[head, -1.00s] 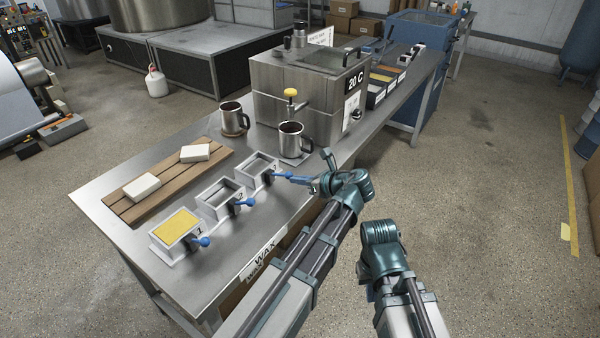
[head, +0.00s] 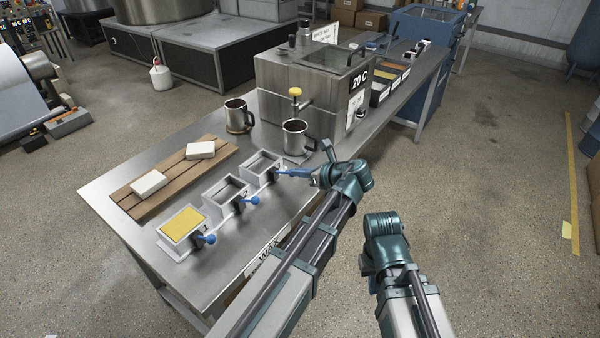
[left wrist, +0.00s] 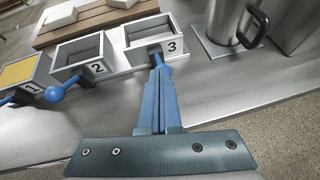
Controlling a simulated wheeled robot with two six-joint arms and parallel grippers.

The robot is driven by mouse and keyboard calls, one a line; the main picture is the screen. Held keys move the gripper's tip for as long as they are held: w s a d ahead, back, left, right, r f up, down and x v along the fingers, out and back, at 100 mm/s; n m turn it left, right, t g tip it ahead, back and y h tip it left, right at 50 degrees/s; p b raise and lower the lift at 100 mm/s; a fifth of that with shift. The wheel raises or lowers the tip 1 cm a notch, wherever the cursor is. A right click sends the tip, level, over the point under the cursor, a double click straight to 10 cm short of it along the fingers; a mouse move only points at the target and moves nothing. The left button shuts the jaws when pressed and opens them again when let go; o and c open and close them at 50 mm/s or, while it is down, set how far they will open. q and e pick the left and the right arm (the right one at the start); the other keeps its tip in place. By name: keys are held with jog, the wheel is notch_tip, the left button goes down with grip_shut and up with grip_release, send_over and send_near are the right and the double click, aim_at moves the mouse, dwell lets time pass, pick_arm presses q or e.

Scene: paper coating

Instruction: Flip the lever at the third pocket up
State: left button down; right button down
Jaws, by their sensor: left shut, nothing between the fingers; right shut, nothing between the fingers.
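The third pocket (head: 250,168) is a grey open-topped box at the far right of a row of three on the metal table; its number 3 shows in the left wrist view (left wrist: 172,46). It looks empty. Its blue lever (left wrist: 159,58) sticks out of the front, with its end mostly hidden behind my fingers. My left gripper (head: 288,172) is shut, its blue fingertips (left wrist: 160,76) at this lever, with nothing between them. I cannot tell whether they touch it.
The second pocket (head: 214,194) looks empty; the first pocket (head: 183,224) holds yellow material. Their blue-balled levers (head: 254,200) stick out toward the table's front edge. Two metal mugs (head: 295,136) and a metal tank (head: 305,95) stand behind. White blocks (head: 149,184) lie on a wooden board.

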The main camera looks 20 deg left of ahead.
jog(key=shift+r, duration=0.1)
dwell(0.3)
